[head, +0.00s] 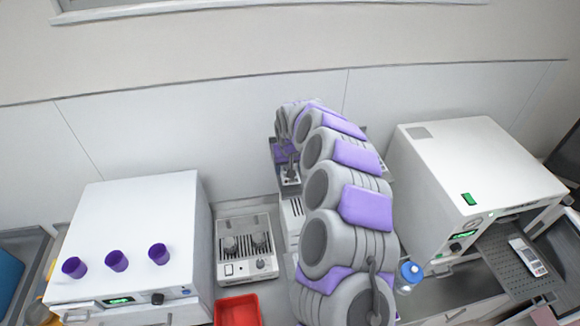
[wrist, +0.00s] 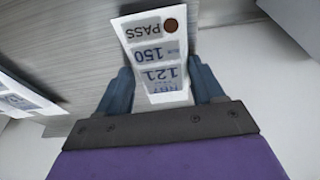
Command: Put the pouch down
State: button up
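A white printed pouch (wrist: 155,55) with a brown dot and the words PASS, 150 and 121 sits between the two blue fingers of my gripper (wrist: 162,88) in the wrist view. The fingers flank its edges and appear closed on it. In the head view my gripper (head: 287,160) is at the far end of my arm, over the small equipment behind, mostly hidden by the arm. The held pouch cannot be made out there. Another white printed pouch (head: 527,256) lies on the perforated tray (head: 500,262) at the right.
A white box unit with several purple cups (head: 116,261) stands left, and another white unit (head: 480,165) stands right. A grey double-knob device (head: 246,248), a red tray (head: 237,311) and a blue-capped bottle (head: 411,273) are between them. A printed white item (wrist: 28,95) lies left in the wrist view.

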jog(key=shift+d+f, duration=0.15)
jog(key=shift+d, duration=0.4)
jog(key=shift+d+f, duration=0.15)
jog(key=shift+d, duration=0.35)
jog(key=shift+s+a, duration=0.1)
jog(key=shift+a, duration=0.1)
jog(key=shift+f, duration=0.1)
jog(key=shift+d, duration=0.1)
jog(key=shift+r, duration=0.55)
jog(key=b+v, duration=0.2)
jog(key=v, duration=0.9)
jog(key=shift+r, duration=0.4)
